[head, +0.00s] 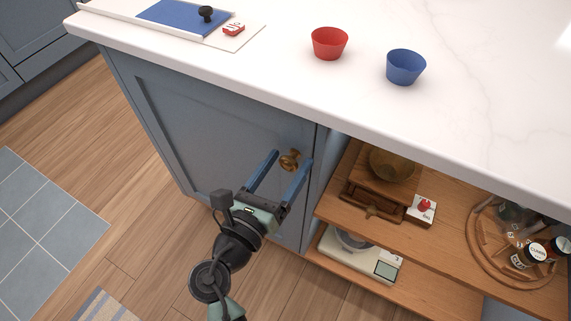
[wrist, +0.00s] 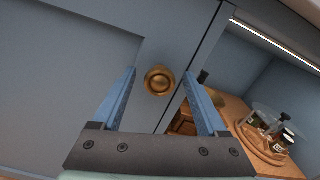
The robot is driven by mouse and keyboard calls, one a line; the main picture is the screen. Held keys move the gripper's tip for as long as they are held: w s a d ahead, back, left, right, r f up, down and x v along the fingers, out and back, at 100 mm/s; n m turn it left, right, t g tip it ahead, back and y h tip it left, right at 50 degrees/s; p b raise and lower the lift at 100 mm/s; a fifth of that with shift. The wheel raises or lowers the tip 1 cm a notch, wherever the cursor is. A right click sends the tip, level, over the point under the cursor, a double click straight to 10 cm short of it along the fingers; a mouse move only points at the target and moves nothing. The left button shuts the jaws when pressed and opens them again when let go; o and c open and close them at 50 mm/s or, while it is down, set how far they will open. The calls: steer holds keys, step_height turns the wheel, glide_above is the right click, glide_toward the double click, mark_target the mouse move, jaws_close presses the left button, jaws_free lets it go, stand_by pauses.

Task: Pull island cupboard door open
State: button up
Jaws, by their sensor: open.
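The island cupboard door (head: 190,120) is a blue-grey panel under the white worktop and looks shut. Its round brass knob (head: 290,160) sits near the door's upper right edge. I cannot tell whether either finger touches the knob.
Right of the door are open wooden shelves (head: 450,225) with a scale (head: 360,262), a wooden box (head: 385,190) and a round rack (head: 480,250) of jars. A red cup (head: 329,43) and a blue cup (head: 405,67) stand on the worktop (head: 480,110). Floor at left is clear.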

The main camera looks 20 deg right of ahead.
jaws_close()
stand_by(1.4)
